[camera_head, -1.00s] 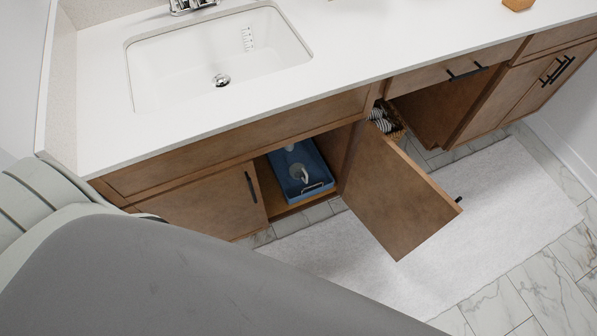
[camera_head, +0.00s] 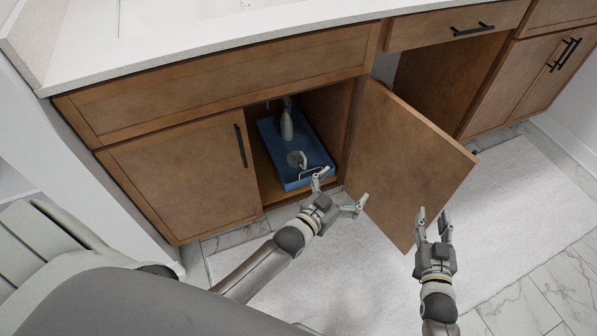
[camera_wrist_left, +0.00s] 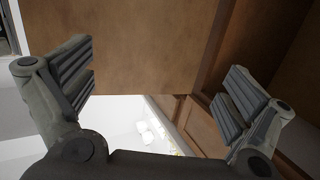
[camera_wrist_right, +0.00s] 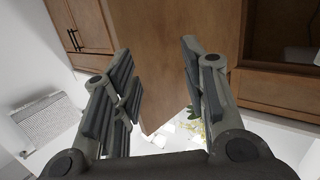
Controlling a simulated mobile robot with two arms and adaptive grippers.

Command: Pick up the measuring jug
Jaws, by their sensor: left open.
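A small dark marking (camera_head: 246,4) shows in the sink at the top edge of the head view. It may be the scale of a clear measuring jug, but it is mostly cut off by the frame. My left gripper (camera_head: 341,190) is open and empty in front of the open cabinet, below the sink and between the blue tray and the open door. Its spread fingers also show in the left wrist view (camera_wrist_left: 158,95). My right gripper (camera_head: 434,216) is open and empty near the lower edge of the open door; it also shows in the right wrist view (camera_wrist_right: 160,85).
The cabinet door (camera_head: 412,155) stands open between the cabinet and my right gripper. The white counter (camera_head: 80,72) lies above. A pale rug (camera_head: 520,200) covers the floor.

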